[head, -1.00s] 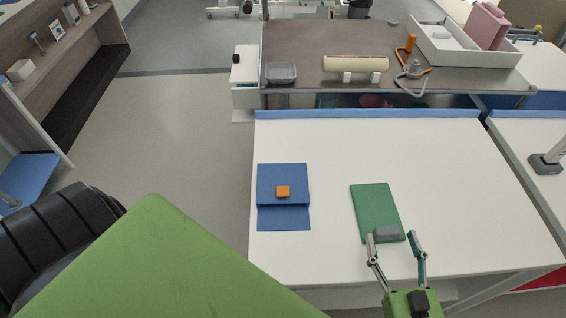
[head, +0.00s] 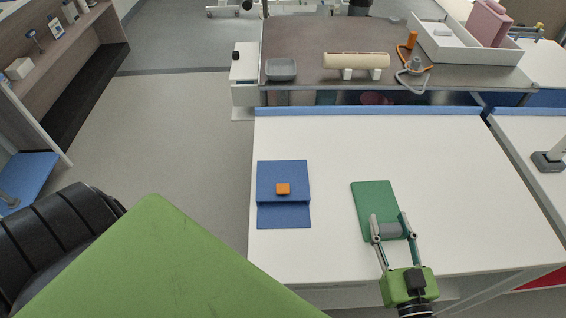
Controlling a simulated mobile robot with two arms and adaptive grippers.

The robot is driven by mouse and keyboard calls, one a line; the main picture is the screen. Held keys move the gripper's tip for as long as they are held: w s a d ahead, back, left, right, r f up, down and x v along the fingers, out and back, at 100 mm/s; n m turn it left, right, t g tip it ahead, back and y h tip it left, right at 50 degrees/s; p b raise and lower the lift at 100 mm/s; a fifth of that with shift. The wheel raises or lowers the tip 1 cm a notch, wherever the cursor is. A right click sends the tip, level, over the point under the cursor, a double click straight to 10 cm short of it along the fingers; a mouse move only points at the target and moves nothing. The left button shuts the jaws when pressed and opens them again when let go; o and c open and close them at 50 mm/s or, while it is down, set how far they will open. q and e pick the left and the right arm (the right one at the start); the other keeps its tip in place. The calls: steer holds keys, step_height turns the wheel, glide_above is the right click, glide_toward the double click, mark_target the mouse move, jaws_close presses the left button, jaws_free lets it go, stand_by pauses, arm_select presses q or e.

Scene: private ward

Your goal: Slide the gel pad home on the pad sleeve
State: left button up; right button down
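The gel pad, a flat green slab (head: 372,200), lies on the white table with a raised grey block (head: 390,231) at its near end. The pad sleeve, a blue flat piece (head: 283,215) with a fold across it and a small orange block (head: 283,189) on top, lies to its left, apart from it. My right gripper (head: 389,221) has one finger on each side of the grey block, and both fingers appear to touch it. The fingers hide the block's ends. My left gripper is out of view.
The white table (head: 450,190) is bare between and around the two pieces, with a blue strip (head: 370,111) along its far edge. Beyond stands a brown-topped table (head: 310,45) with a grey tray (head: 281,69), a cream roll (head: 356,61) and a white box (head: 465,52).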

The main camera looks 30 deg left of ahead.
steer(key=shift+r+p, duration=2.55)
steer(key=shift+r, duration=0.1)
steer(key=shift+f, duration=0.1)
